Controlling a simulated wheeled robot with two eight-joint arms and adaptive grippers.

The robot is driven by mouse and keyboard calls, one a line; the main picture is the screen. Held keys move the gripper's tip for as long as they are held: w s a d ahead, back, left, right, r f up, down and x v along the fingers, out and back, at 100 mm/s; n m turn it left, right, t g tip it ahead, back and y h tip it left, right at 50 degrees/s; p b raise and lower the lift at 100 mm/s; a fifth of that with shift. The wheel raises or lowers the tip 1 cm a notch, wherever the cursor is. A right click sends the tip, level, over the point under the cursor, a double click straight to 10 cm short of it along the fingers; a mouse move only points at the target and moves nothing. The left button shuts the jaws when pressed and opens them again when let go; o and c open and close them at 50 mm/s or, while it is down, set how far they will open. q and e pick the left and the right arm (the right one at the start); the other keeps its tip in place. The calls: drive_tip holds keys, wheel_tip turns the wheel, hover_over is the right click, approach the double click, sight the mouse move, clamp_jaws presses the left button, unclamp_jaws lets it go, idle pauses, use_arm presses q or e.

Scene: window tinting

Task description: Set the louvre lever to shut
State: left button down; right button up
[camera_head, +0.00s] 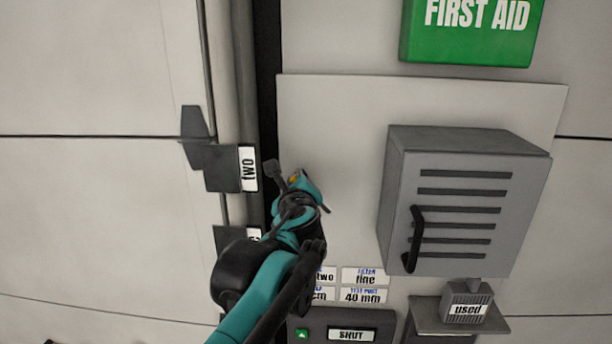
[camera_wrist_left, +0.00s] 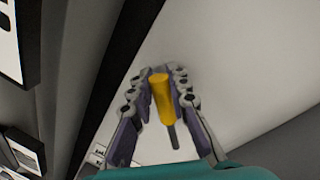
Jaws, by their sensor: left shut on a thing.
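My left gripper (camera_head: 293,177) is in front of the pale wall panel, left of the grey louvred box. In the left wrist view its fingers (camera_wrist_left: 162,85) are shut around a yellow handle (camera_wrist_left: 162,98) with a thin dark rod (camera_wrist_left: 174,137). Only a small orange-yellow patch of the handle (camera_head: 293,180) shows in the head view. Whether the rod joins the wall is hidden, so I cannot tell if this is the louvre lever. A display reading "SHUT" (camera_head: 351,335) is at the bottom of the head view. My right gripper is out of view.
The grey louvred box (camera_head: 398,200) with a black handle (camera_head: 414,240) juts out at right. Below it is a small block labelled "used" (camera_head: 467,308). A dark block labelled "two" (camera_head: 222,168) is close left of my gripper. A green FIRST AID box (camera_head: 470,45) is above.

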use_arm(q)
drive_tip(key=shift+a+f+n+h+b, duration=0.35)
drive_tip(key=shift+a+f+n, duration=0.6)
drive_tip(key=shift+f+n, duration=0.4)
drive_tip(key=c, duration=1.4)
unclamp_jaws()
drive_tip(key=s, duration=0.4)
drive_tip(key=s+r, duration=0.1)
drive_tip(key=s, duration=0.2)
drive_tip(key=s+d+r, duration=0.1)
drive_tip(key=s, duration=0.3)
drive_tip(key=shift+s, duration=0.35)
